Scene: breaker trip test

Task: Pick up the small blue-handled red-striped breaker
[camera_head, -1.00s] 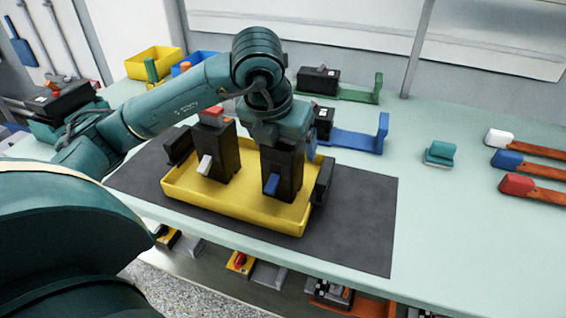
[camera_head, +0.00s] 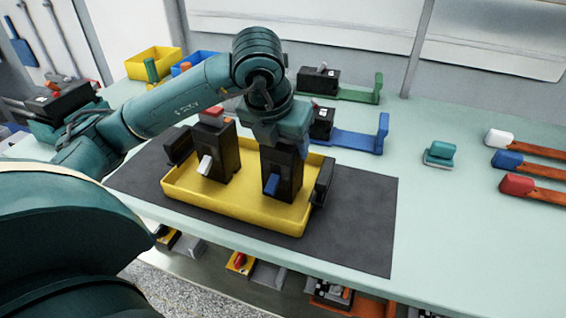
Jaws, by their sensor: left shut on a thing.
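A black breaker with a blue handle (camera_head: 272,184) stands upright in the yellow tray (camera_head: 235,212), toward its right end. My left gripper (camera_head: 283,142) reaches down from above and is shut on the top of this breaker. The gripper covers the breaker's top, and I cannot make out a red stripe. A second black breaker (camera_head: 220,170), with a white handle and a red piece on top, stands upright to its left in the same tray. My right gripper is not in view.
The tray lies on a dark mat (camera_head: 360,215) on the pale green bench. Blue (camera_head: 355,138) and green (camera_head: 360,95) holders stand behind. A teal block (camera_head: 439,153) and several coloured-handled tools (camera_head: 518,185) lie right. The bench between is clear.

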